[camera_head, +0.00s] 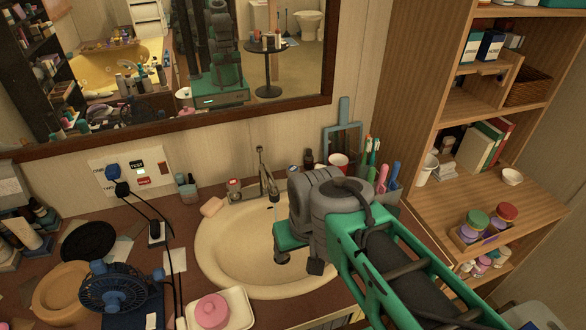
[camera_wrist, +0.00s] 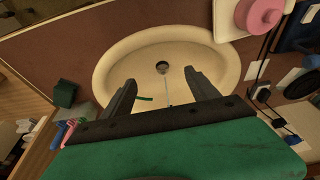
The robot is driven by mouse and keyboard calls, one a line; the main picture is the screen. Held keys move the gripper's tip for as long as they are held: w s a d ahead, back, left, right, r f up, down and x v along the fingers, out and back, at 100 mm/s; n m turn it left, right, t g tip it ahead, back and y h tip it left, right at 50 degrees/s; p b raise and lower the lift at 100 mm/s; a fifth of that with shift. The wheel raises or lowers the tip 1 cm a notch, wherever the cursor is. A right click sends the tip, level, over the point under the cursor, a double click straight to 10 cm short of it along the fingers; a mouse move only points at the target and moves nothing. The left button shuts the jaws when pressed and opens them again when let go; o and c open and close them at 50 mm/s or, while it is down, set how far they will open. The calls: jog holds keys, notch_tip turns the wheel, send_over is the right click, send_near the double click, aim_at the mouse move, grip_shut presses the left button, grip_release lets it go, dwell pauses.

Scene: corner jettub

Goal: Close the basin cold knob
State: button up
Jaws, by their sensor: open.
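The cream basin (camera_head: 215,262) is set in the brown counter, and its metal faucet (camera_head: 265,178) stands at the back rim. A red-marked knob (camera_head: 233,185) is left of the faucet. A small blue-topped knob (camera_head: 293,170), apparently the cold one, is to its right, just behind my arm and partly hidden. My gripper (camera_head: 283,258) points down over the basin, in front of and below the knob, apart from it. In the wrist view my gripper (camera_wrist: 162,90) is open and empty over the basin (camera_wrist: 110,55) near the drain (camera_wrist: 162,67); the knobs cannot be made out there.
A pink round item (camera_head: 212,311) on a tray and a blue fan (camera_head: 114,290) are at the front left. A wooden shelf (camera_head: 405,130) rises at right.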

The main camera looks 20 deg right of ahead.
jog(key=shift+n+g, duration=0.3)
jog(key=w+r, duration=0.1)
jog(key=w, duration=0.1)
jog(key=w+r+p, duration=0.1)
jog(key=w+r, duration=0.1)
jog(key=w+d+r, duration=0.1)
jog(key=w+r, duration=0.1)
jog(key=shift+w+p, duration=0.4)
jog(key=shift+c, duration=0.4)
jog(key=w+d+r+n+p, duration=0.1)
jog(key=w+d+r+p, duration=0.15)
jog(key=w, duration=0.85)
jog(key=n+g+p, duration=0.2)
jog(key=g+p, duration=0.1)
jog(key=p, duration=0.1)
send_over(293, 168)
notch_tip(293, 168, down, 7)
jog(key=shift+s+f, duration=0.1)
notch_tip(293, 168, down, 8)
jog(key=shift+p, duration=0.6)
jog(key=c, duration=1.4)
